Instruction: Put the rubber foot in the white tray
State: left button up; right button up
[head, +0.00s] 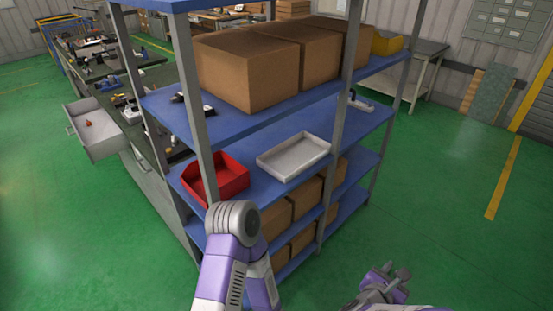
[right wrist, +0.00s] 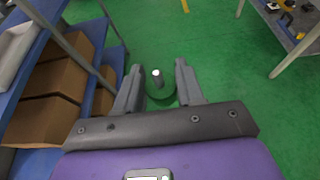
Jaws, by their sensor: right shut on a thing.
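The white tray (head: 293,157) sits on a blue shelf of the rack and looks empty. Its edge also shows at the left of the right wrist view (right wrist: 14,52). My right gripper (head: 396,272) is at the lower right, out over the floor, apart from the rack and right of the tray. In the right wrist view my right gripper (right wrist: 158,82) is shut on the rubber foot (right wrist: 160,93), a dark round piece with a pale-tipped stem. The foot cannot be made out in the head view. My left arm shows before the rack, but its gripper is not visible.
A red bin (head: 214,178) stands left of the tray. Cardboard boxes (head: 250,68) fill the shelf above, with more below. Grey rack posts (head: 337,125) rise at the shelf front. An open drawer (head: 95,130) is at left. Green floor (head: 440,200) is clear at right.

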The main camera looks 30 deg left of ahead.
aim_at(291, 160)
jog(key=u, duration=1.4)
jog(key=i, duration=1)
